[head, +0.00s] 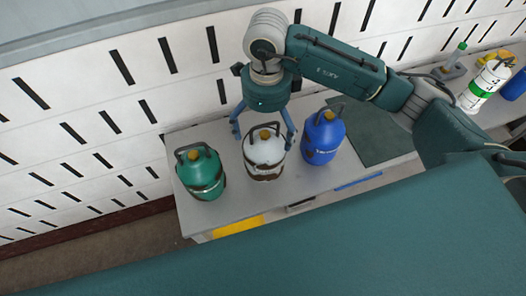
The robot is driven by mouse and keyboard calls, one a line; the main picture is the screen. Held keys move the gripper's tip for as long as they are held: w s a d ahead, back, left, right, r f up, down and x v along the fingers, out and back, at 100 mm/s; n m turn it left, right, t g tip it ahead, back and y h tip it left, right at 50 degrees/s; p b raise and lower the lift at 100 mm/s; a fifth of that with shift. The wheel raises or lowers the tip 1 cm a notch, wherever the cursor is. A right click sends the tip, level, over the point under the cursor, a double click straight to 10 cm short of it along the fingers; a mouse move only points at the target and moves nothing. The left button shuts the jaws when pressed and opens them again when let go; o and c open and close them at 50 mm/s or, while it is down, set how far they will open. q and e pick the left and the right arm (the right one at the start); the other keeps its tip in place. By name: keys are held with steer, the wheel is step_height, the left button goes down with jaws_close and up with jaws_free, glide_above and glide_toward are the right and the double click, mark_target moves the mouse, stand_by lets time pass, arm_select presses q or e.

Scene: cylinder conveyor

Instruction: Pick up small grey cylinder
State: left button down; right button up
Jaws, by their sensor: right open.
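A small grey-white cylinder (264,158) with a yellow valve cap and dark handle stands upright on the grey bench (224,214). It is between a green cylinder (203,176) on its left and a blue cylinder (321,140) on its right. My right gripper (263,138) points down over the grey cylinder. Its blue fingers are open, one on each side of the cylinder's top. I cannot tell whether either finger touches it. My left gripper is not in view.
A dark mat (372,133) lies on the bench right of the blue cylinder. Farther right stand a white cylinder with a green band (484,84) and part of another blue one (515,86). A slotted white wall (90,125) runs behind the bench.

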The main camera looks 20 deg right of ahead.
mark_target(266, 133)
step_height(266, 133, down, 3)
steer(key=shift+r+p, duration=0.1)
steer(key=shift+p, duration=0.2)
steer(key=shift+s+f+p, duration=0.1)
steer(key=shift+f+p, duration=0.2)
steer(key=shift+f, duration=0.05)
step_height(266, 133, down, 4)
steer(key=shift+s+a+r+p, duration=0.1)
steer(key=shift+a+r+p, duration=0.1)
steer(key=shift+p, duration=0.8)
steer(key=shift+f, duration=0.6)
steer(key=c, duration=1.7)
steer(key=shift+r, duration=0.15)
